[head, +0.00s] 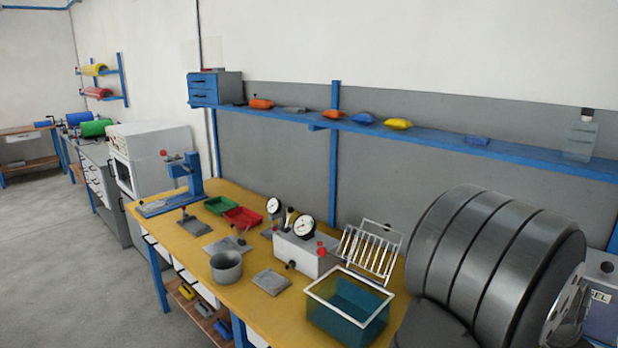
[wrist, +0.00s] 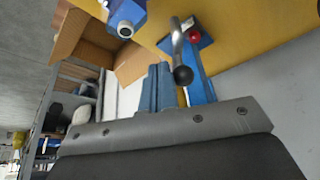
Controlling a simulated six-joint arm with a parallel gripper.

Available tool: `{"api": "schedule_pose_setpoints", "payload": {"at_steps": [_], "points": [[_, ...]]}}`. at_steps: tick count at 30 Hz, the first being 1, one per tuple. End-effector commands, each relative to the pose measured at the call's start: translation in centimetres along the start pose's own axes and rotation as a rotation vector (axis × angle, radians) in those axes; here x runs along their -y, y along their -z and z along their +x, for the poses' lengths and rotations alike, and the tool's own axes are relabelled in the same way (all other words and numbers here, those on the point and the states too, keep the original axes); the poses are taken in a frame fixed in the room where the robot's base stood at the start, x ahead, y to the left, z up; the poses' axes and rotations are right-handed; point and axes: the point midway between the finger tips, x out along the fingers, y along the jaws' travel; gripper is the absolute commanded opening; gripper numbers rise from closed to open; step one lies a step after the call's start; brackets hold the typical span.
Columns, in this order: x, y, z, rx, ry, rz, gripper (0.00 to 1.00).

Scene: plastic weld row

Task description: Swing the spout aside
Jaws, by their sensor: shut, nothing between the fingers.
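In the wrist view, my gripper (wrist: 158,72) points up the picture with its narrow blue-grey fingers together and nothing between them. Just right of the fingertips, a bare metal rod with a black ball end (wrist: 182,60) shows in front of a blue fixture with a red knob (wrist: 194,37). A blue part with a pale round end (wrist: 125,28) is at the top left. I cannot tell which of these, if any, is the spout. No contact with the fingers can be made out. My gripper does not show in the head view.
The yellow bench (head: 245,303) holds a blue press (head: 188,178), a grey pot (head: 226,267), a white gauge box (head: 305,252), a white wire rack (head: 370,250) and a teal bin (head: 345,305). A blue shelf (head: 430,136) runs along the wall. Floor at the left is clear.

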Motion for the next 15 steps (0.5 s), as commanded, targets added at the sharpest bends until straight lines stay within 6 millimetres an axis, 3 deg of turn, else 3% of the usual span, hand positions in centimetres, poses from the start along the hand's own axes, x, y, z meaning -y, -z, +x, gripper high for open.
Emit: {"api": "schedule_pose_setpoints", "payload": {"at_steps": [15], "points": [[0.82,-0.09,-0.02,0.0,0.001,0.0,0.0]]}}
